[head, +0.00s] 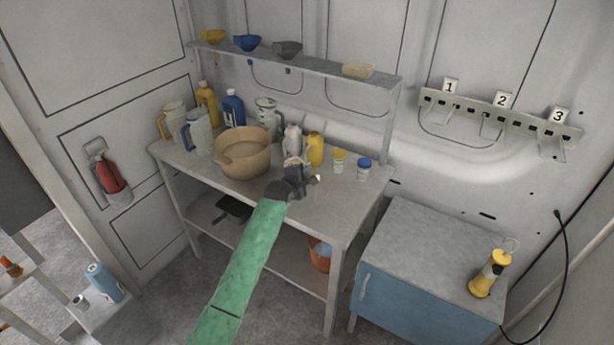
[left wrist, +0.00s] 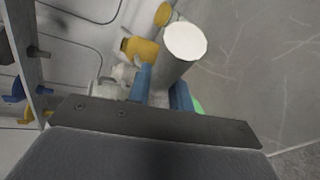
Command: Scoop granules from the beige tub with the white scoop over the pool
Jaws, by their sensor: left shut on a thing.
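The beige tub (head: 243,158) stands on the workbench, with a beige surface visible inside it. My left gripper (head: 303,180) is above the bench, to the right of the tub and apart from it. In the left wrist view its blue fingers (left wrist: 163,92) are shut on a pale cylindrical piece with a white round end, which I take to be the white scoop (left wrist: 184,42). The rest of the scoop is hidden in the head view by the gripper. No pool can be made out. My right gripper is not in view.
Jugs and bottles (head: 206,105) crowd the bench behind and left of the tub. A shelf (head: 300,62) with funnels runs above. The bench front is fairly clear.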

